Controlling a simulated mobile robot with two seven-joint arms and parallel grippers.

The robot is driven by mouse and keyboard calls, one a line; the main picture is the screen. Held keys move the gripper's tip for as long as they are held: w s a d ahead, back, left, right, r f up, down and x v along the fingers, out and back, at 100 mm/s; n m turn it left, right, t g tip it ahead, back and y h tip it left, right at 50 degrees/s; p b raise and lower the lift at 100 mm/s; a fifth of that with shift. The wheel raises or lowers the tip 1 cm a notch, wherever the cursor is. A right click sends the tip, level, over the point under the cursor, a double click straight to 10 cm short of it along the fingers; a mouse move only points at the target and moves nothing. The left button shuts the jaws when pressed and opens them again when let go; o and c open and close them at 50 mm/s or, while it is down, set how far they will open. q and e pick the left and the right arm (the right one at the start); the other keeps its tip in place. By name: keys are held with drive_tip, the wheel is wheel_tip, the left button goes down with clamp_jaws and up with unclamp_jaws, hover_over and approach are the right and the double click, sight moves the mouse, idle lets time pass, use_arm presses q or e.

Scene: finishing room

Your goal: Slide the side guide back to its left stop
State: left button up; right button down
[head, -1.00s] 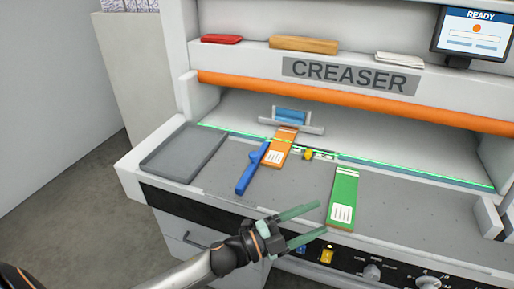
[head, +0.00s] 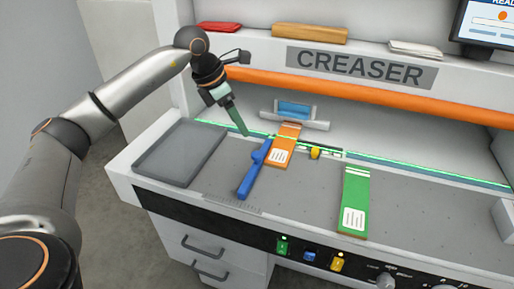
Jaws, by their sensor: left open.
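The side guide is a blue bar (head: 252,176) with a raised knob, lying at a slant on the grey bed of the creaser in the head view. An orange card (head: 284,146) lies just to its right, close to or touching it. A short ruled scale (head: 232,203) is marked on the bed by the guide's near end. My left gripper (head: 244,132) points down above the bed, up and left of the guide's knob. It is open and holds nothing; its fingers line up in this view. My right gripper is out of view.
A grey tray (head: 151,161) sits at the bed's left end. A green card (head: 354,203) lies to the right, and a small yellow piece (head: 315,153) sits near the orange card. An orange bar (head: 370,98) crosses above the bed.

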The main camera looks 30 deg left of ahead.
sight(256, 154)
use_arm(q)
drive_tip(key=p+x, duration=0.1)
drive_tip(key=x, duration=1.1)
drive_tip(key=shift+a+f, duration=0.15)
drive_tip(key=shift+f, duration=0.05)
clamp_jaws()
drive_tip(key=shift+a, duration=0.1)
idle(0.9)
